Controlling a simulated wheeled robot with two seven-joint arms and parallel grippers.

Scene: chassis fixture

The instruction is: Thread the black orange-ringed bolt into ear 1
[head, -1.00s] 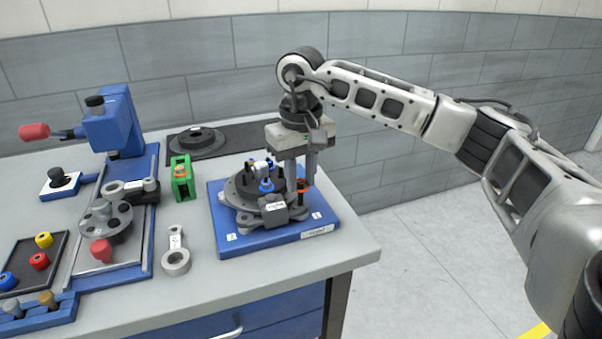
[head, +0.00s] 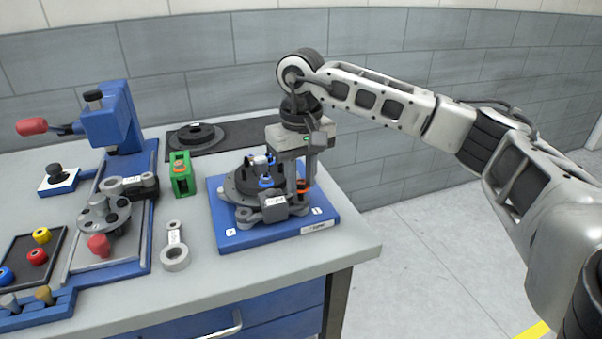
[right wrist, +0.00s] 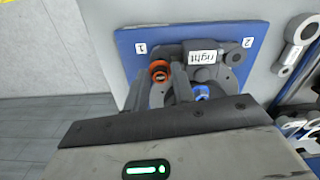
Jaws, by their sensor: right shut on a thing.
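The black orange-ringed bolt (head: 303,187) stands upright at the right side of the dark round housing (head: 243,180), on the blue fixture plate (head: 243,240). My right gripper (head: 302,184) points down over it, shut on the bolt. In the right wrist view, the orange ring (right wrist: 159,68) shows between the fingers of the right gripper (right wrist: 160,84), near the label 1 (right wrist: 141,48). The fingers and housing hide the ear below the bolt and how deep the bolt sits. My left gripper is out of view.
A blue-ringed bolt (head: 266,182) stands on the housing, close left of my right fingers. The table's right edge is close to the plate.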

